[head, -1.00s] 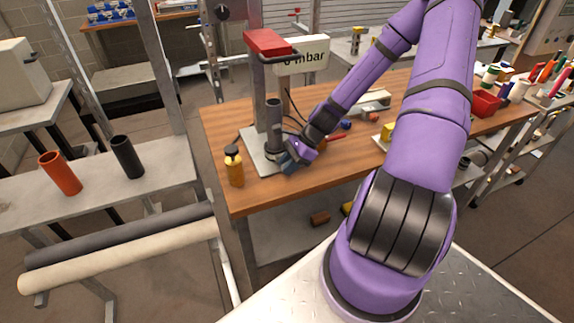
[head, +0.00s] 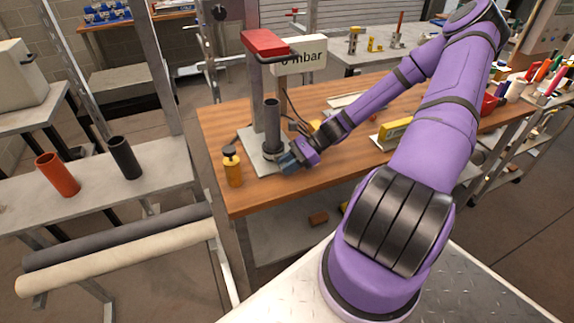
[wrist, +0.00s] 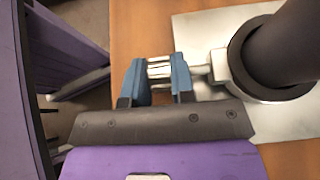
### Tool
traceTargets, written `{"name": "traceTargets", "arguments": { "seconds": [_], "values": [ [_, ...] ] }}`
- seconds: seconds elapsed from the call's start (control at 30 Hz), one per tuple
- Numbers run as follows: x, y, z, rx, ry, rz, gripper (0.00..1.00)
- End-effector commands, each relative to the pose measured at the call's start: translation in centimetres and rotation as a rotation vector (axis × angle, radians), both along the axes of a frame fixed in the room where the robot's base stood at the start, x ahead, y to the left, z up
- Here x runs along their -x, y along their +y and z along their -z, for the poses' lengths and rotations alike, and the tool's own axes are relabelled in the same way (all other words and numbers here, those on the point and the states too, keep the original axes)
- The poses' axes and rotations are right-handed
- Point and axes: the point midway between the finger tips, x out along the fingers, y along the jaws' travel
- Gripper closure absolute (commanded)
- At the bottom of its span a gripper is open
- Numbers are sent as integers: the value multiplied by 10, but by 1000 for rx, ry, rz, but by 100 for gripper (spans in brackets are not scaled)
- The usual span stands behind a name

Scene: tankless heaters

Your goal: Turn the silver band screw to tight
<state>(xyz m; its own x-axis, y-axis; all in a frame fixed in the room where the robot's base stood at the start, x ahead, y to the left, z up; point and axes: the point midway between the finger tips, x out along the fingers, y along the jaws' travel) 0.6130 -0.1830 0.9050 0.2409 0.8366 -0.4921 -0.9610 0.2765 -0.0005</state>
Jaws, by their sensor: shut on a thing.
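The silver band screw (wrist: 160,72) is between the blue fingers of my gripper (wrist: 157,80) in the wrist view. My gripper is shut on it. A short silver shank (wrist: 200,72) runs from the screw to the silver band (wrist: 221,66) around the base of a dark upright pipe (wrist: 290,42). In the head view my gripper (head: 289,160) is low beside the foot of the dark pipe (head: 272,125), to its right. The screw is hidden there by the fingers.

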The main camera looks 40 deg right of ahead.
Motion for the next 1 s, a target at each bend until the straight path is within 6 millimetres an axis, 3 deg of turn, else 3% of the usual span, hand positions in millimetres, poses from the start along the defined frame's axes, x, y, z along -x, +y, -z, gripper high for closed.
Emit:
{"name": "traceTargets", "arguments": {
  "seconds": [0.17, 0.2, 0.3, 0.67, 1.0],
  "values": [
    [-1, -1, 0, 2, 0, 2, 100],
    [-1, -1, 0, 2, 0, 2, 74],
    [-1, -1, 0, 2, 0, 2, 51],
    [1, -4, -2, 3, 0, 1, 51],
    [13, -50, -28, 8, -1, 3, 51]
  ]
}}
